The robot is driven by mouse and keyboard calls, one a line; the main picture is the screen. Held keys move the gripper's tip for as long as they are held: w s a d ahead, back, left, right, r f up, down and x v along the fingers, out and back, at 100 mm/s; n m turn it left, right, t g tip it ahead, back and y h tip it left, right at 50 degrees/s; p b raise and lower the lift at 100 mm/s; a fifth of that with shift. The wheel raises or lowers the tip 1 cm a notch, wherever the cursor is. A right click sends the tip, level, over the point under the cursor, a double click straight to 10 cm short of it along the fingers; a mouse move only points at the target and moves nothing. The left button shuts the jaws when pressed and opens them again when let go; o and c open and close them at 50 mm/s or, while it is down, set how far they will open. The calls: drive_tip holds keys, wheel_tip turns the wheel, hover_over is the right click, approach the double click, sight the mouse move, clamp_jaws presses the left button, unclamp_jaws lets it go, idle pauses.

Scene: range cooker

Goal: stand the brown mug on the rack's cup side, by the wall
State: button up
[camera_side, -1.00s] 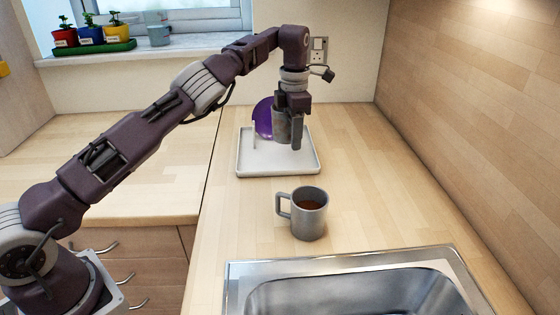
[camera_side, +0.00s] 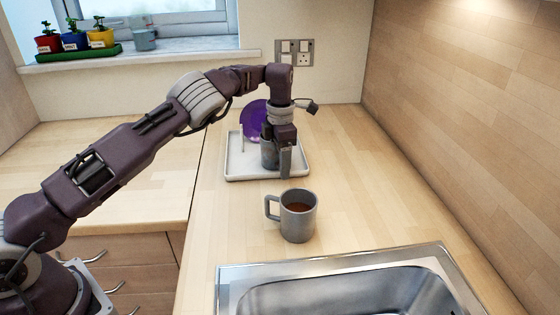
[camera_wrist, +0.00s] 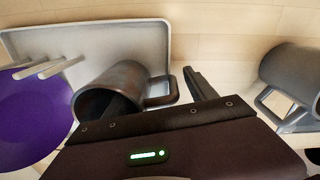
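The dark brown mug (camera_wrist: 127,80) appears upright on the white rack (camera_wrist: 118,40), to the right of the pegs; its handle points right in the wrist view. In the side view the mug (camera_side: 269,155) is partly hidden by my gripper (camera_side: 285,160). In the wrist view my gripper (camera_wrist: 160,95) has its fingers well apart. One finger reaches into the mug's mouth, and the other is outside, just beyond the handle. The rack (camera_side: 232,165) lies on the worktop.
A purple plate (camera_side: 253,118) stands in the rack's pegs on the left. A grey mug (camera_side: 298,215) with brown liquid stands on the worktop in front of the rack. A steel sink (camera_side: 335,290) is nearer. Worktop to the rack's right is clear.

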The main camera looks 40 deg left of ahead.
drive_tip(key=shift+r, duration=0.1)
wheel_tip(320, 180, up, 8)
drive_tip(key=shift+f, duration=0.2)
drive_tip(key=s+a+r+m+t+h, duration=0.1)
drive_tip(key=s+r+m+t, duration=0.1)
drive_tip(key=s+r+m, duration=0.6)
drive_tip(key=s+a+r+m+t+h, duration=0.1)
drive_tip(key=s+r+m, duration=0.1)
drive_tip(key=s+r, duration=0.65)
drive_tip(key=s+d+r+m+t, duration=0.1)
drive_tip(key=s+d+r+m, duration=0.1)
drive_tip(key=s+m, duration=0.3)
drive_tip(key=s+d+r+m, duration=0.2)
drive_tip(key=s+m, duration=0.1)
drive_tip(key=s, duration=0.3)
drive_tip(key=s+d+f+m+y, duration=0.1)
drive_tip(key=s+f+m, duration=0.3)
drive_tip(key=s, duration=0.3)
drive_tip(key=s+f+m+t, duration=0.1)
drive_tip(key=s+f+m, duration=0.3)
drive_tip(key=s+m, duration=0.3)
drive_tip(key=shift+s+d+f+t+y, duration=0.3)
drive_tip(key=shift+s+d+y, duration=0.1)
